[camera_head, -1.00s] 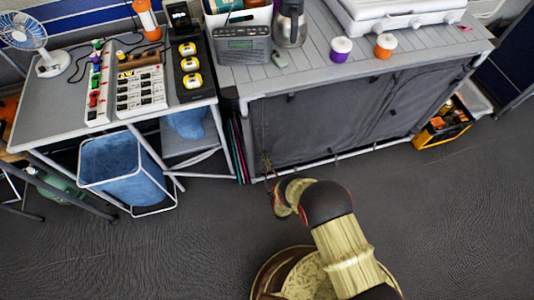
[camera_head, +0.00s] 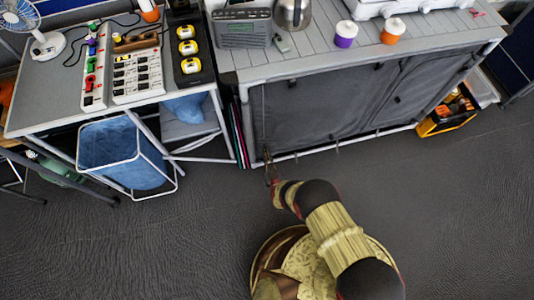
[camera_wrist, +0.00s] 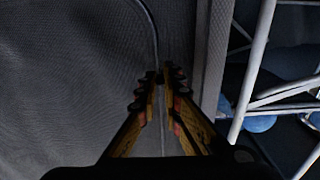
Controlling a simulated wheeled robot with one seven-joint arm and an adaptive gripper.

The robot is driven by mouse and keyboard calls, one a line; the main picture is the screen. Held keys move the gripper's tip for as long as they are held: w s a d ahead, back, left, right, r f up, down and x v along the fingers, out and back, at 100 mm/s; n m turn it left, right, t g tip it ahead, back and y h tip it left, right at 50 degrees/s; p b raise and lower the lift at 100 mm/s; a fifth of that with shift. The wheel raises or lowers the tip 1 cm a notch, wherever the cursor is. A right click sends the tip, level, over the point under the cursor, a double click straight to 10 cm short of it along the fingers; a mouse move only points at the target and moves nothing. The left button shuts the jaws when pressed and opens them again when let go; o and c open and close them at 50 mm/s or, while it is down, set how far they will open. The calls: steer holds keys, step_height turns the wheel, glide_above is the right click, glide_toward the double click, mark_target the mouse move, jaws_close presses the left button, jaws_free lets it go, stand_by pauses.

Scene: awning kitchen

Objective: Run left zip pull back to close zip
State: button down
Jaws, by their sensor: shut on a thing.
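The cabinet's grey fabric front (camera_head: 320,108) hangs closed-looking below the slatted top. My gripper (camera_head: 268,162) is low at its bottom left corner, against the fabric. In the wrist view the two fingers (camera_wrist: 164,74) are brought together at the tips, with a narrow gap further back. The zip line (camera_wrist: 154,28) curves down the fabric to the fingertips, and a thin line continues between the fingers. The left zip pull is not distinguishable; it is hidden at the fingertips, where the gripper is shut on it. Whether the zip's teeth are joined cannot be told.
A white-framed side table (camera_head: 60,95) with a blue bin (camera_head: 120,155) beneath stands left of the cabinet. The cabinet's post (camera_wrist: 212,50) is close right of the fingers. A yellow crate (camera_head: 445,118) is at the right. The dark floor in front is mostly clear.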

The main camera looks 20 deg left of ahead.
steer(key=c, duration=1.9)
jaws_free()
steer(key=shift+s, duration=0.1)
steer(key=v, duration=0.7)
steer(key=shift+s+d, duration=0.1)
steer(key=shift+s, duration=0.05)
